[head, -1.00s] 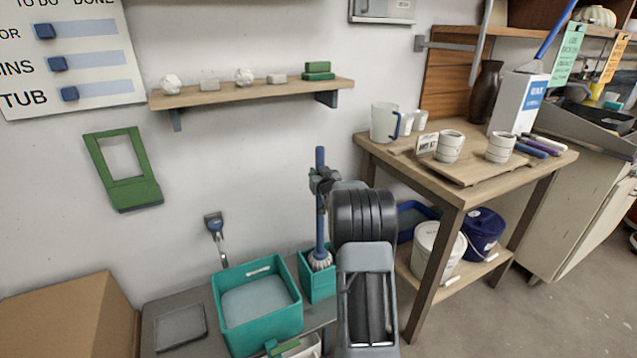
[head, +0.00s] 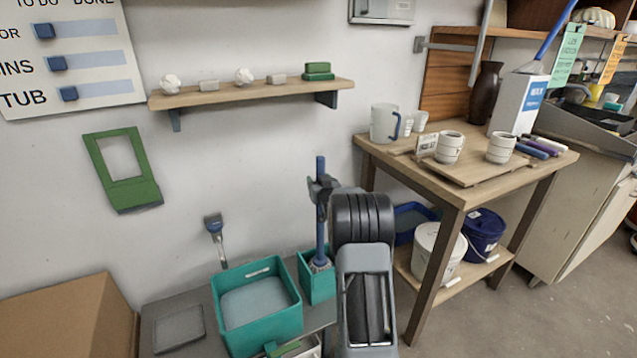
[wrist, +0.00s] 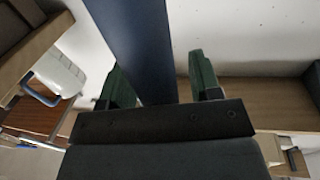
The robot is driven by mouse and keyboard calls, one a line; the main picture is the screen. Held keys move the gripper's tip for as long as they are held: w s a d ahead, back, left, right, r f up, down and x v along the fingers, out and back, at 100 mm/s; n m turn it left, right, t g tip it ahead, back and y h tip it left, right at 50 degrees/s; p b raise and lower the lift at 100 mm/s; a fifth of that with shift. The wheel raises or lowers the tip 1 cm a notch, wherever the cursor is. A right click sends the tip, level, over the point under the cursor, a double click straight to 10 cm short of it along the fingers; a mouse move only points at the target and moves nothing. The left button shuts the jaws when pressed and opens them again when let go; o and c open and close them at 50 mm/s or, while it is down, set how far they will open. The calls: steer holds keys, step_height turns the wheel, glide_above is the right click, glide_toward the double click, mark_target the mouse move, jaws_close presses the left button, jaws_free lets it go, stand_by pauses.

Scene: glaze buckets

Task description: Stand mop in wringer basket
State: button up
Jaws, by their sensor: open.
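The mop, with a blue handle (head: 321,225) and a pale head (head: 320,264), stands about upright in the small teal wringer basket (head: 317,289). The lower part of its head is hidden by the basket wall. My gripper (head: 321,186) is at the upper handle, with its jaws open. In the wrist view the blue handle (wrist: 135,45) passes between the two green fingers of my gripper (wrist: 160,75), with a gap showing on the right side.
A larger teal tub (head: 258,314) stands left of the basket on a grey bench (head: 158,306). A wooden table (head: 462,195) with cups is at right, with buckets below. A wall shelf (head: 250,95) holds small blocks. A cardboard box (head: 70,318) is at lower left.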

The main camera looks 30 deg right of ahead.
steer(key=shift+s, duration=0.1)
steer(key=v, duration=1.2)
steer(key=s+a+g+y, duration=0.1)
steer(key=s+a+g, duration=0.15)
steer(key=a, duration=0.45)
steer(key=s+a+g+y, duration=0.1)
steer(key=s+a+g, duration=0.1)
steer(key=a+g, duration=0.3)
steer(key=s+a+f+n+g+y, duration=0.2)
steer(key=s+a+g, duration=0.5)
steer(key=s+a, duration=0.9)
steer(key=s+n+y, duration=0.1)
steer(key=s, duration=0.1)
steer(key=shift+s+a, duration=0.15)
steer(key=shift+s, duration=0.15)
steer(key=shift+r, duration=0.1)
